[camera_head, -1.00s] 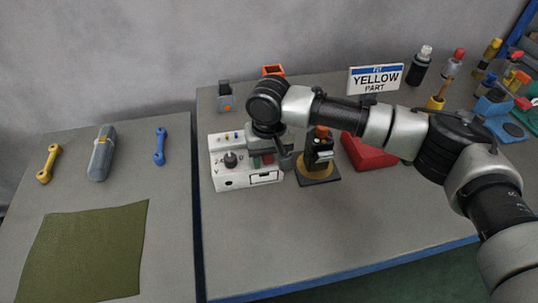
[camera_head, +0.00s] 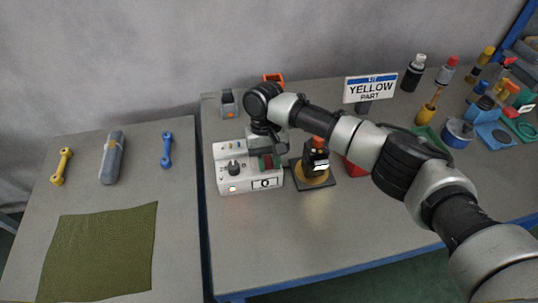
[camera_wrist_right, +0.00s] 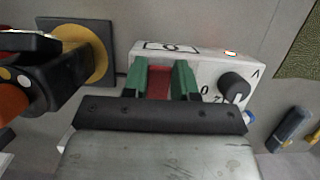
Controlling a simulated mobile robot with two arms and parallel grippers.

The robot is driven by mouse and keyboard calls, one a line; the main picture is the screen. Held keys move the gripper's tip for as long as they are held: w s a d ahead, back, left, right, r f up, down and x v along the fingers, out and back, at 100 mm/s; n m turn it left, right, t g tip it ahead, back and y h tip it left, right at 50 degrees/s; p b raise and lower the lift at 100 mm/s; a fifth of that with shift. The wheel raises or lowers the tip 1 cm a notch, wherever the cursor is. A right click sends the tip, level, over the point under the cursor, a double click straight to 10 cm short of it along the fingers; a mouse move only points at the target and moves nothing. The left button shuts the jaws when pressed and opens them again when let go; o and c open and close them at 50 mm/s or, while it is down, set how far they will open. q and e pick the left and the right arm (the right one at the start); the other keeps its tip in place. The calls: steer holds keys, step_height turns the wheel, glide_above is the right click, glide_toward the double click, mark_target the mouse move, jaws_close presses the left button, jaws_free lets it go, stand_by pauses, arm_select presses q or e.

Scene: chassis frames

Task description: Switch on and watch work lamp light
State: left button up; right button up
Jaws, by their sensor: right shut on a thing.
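A white control box (camera_head: 222,184) stands on the right table, with a black knob (camera_head: 234,168), a small pale indicator (camera_head: 232,189) and a framed mark on its front. In the right wrist view the knob (camera_wrist_right: 234,87) and a bright indicator (camera_wrist_right: 231,54) show right of my fingers. My right gripper (camera_head: 268,160) is at the box's right side. Its green fingers (camera_wrist_right: 160,82) are shut on a red part (camera_wrist_right: 158,84) at the box. A black device with an orange top (camera_head: 317,160) stands on a dark base; I cannot tell whether it is a lamp. My left gripper is not in view.
A red block (camera_head: 354,167) is partly hidden behind my right arm.

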mark_target(266, 156)
steer(key=shift+w, duration=0.1)
steer(key=o, duration=0.9)
steer(key=shift+r, duration=0.1)
steer(key=b+v, duration=0.2)
steer(key=v, duration=0.8)
steer(key=shift+w+r, duration=0.15)
steer(key=shift+r, duration=0.15)
steer(key=shift+f, duration=0.1)
